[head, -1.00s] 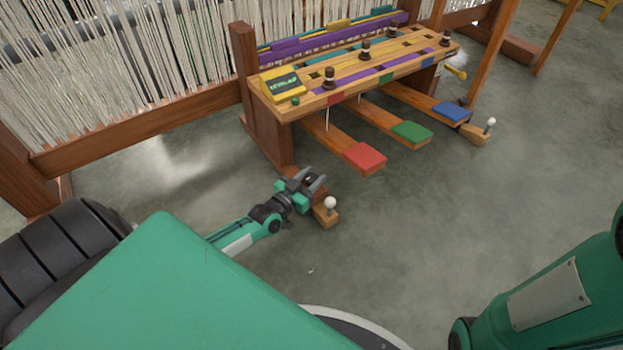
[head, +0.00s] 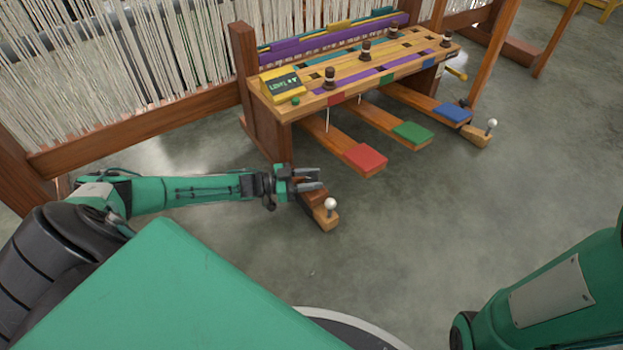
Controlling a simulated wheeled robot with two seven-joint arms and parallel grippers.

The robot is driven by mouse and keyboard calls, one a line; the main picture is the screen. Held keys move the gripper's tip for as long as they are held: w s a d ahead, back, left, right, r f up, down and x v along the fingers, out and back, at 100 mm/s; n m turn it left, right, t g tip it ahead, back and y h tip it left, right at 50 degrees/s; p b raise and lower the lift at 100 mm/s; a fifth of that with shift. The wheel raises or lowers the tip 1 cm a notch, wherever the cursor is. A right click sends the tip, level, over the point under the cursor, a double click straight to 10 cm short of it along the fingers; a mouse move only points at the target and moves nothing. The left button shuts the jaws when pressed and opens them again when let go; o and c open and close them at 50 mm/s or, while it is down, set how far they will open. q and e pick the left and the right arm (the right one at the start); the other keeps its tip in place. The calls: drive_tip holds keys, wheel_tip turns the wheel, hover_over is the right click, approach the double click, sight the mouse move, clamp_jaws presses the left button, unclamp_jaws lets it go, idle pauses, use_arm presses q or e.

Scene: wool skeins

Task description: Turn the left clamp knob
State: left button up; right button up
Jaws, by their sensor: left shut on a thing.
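The left clamp (head: 325,217) is a small wooden block with a white ball (head: 330,203) on top, low at the near left end of the wooden bench. My left gripper (head: 312,180) is at the back end of this block, pointing right. Its jaws are shut on the left clamp knob, which the fingers mostly hide. The right clamp (head: 475,136), a similar block with a white ball, sits at the far right end. My right gripper is out of view; only part of my right arm shows at the lower right.
The bench (head: 365,65) carries dark spools, purple strips and a yellow box (head: 283,84) with a small display. Red (head: 366,158), green (head: 412,132) and blue (head: 453,111) pedals stick out below. A loom with pale threads (head: 120,70) stands behind. The floor in front is clear.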

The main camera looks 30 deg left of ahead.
use_arm(q)
drive_tip(key=m+g+h, duration=0.1)
drive_tip(key=m+g, duration=0.1)
drive_tip(key=g, duration=0.1)
drive_tip(key=m+g+h, duration=0.2)
drive_tip(key=shift+w+g+h, duration=0.1)
drive_tip(key=shift+g+h, duration=0.2)
drive_tip(key=shift+g, duration=0.1)
drive_tip(key=shift+m+g+h+b, duration=0.3)
drive_tip(key=shift+m+g+h, duration=0.2)
drive_tip(key=shift+m+g, duration=1.2)
drive_tip(key=shift+g, duration=0.4)
drive_tip(key=o, duration=1)
drive_tip(key=shift+c, duration=0.2)
